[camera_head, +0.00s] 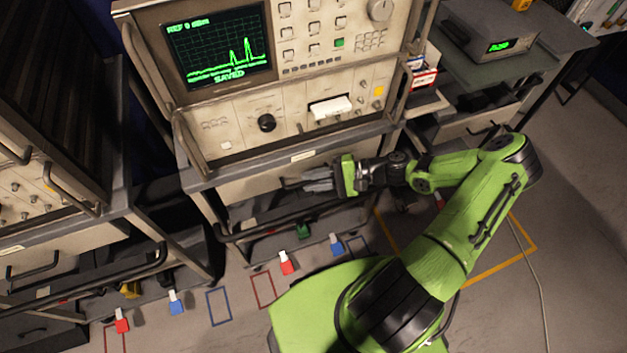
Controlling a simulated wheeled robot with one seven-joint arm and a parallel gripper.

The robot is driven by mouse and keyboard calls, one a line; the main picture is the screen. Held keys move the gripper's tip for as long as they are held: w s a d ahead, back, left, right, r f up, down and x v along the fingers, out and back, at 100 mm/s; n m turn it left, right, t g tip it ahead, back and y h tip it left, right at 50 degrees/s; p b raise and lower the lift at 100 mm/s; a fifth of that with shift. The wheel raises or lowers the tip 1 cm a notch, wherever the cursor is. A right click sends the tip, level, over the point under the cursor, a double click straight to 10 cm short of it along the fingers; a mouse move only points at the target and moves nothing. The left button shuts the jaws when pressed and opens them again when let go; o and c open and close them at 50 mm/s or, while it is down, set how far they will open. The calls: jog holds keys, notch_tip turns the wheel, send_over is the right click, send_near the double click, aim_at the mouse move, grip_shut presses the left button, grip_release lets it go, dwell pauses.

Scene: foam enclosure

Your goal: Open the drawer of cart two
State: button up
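The middle cart (190,177) carries a large instrument with a green trace screen. A small pale label (302,156) sits on its front edge, too small to read, so I cannot tell from it which cart is cart two. Below that edge is a pale drawer front (245,188), which looks closed. My gripper (300,181) is in front of the drawer's right half, with its grey fingers pointing left. The fingers overlap the area where a handle could be; I cannot tell whether they touch or hold it, or how far apart they are.
Another cart (75,230) stands at the left, and one with a small instrument (497,42) at the right. Coloured outlines mark the floor. A cable (535,265) runs along the right.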

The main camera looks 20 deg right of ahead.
jog(key=shift+c, duration=0.3)
grip_shut()
